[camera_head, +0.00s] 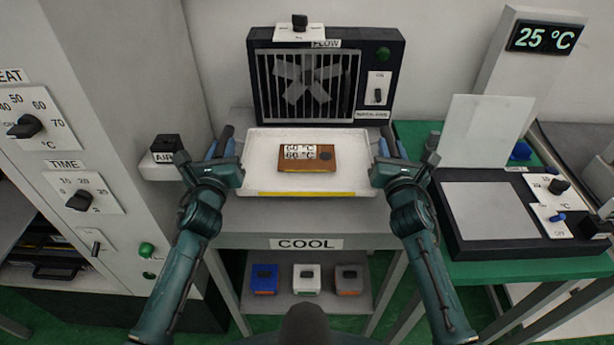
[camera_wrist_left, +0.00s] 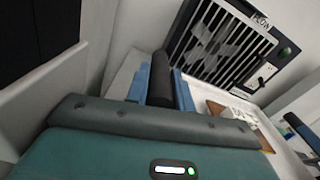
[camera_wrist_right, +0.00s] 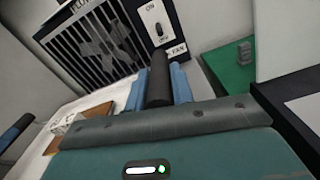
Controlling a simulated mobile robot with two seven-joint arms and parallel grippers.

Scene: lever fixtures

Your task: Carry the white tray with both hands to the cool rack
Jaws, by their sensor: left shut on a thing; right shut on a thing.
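The white tray (camera_head: 262,150) is at the middle of the head view, above the grey top of the rack (camera_head: 300,213) labelled COOL. I cannot tell whether it touches the rack top. A brown block (camera_head: 306,168) with a "60 °C" label lies on the tray. My left gripper (camera_head: 222,152) is shut on the tray's left handle, and my right gripper (camera_head: 392,152) is shut on its right handle. In the left wrist view the blue fingers (camera_wrist_left: 163,85) close around a dark bar. The right wrist view shows the same with its blue fingers (camera_wrist_right: 158,88).
A fan unit (camera_head: 326,75) with a grille stands right behind the tray. A heater cabinet (camera_head: 75,150) with dials is at the left. A green table (camera_head: 520,270) with a flat plate device (camera_head: 490,215) is at the right. Three small boxes (camera_head: 307,280) sit on the lower shelf.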

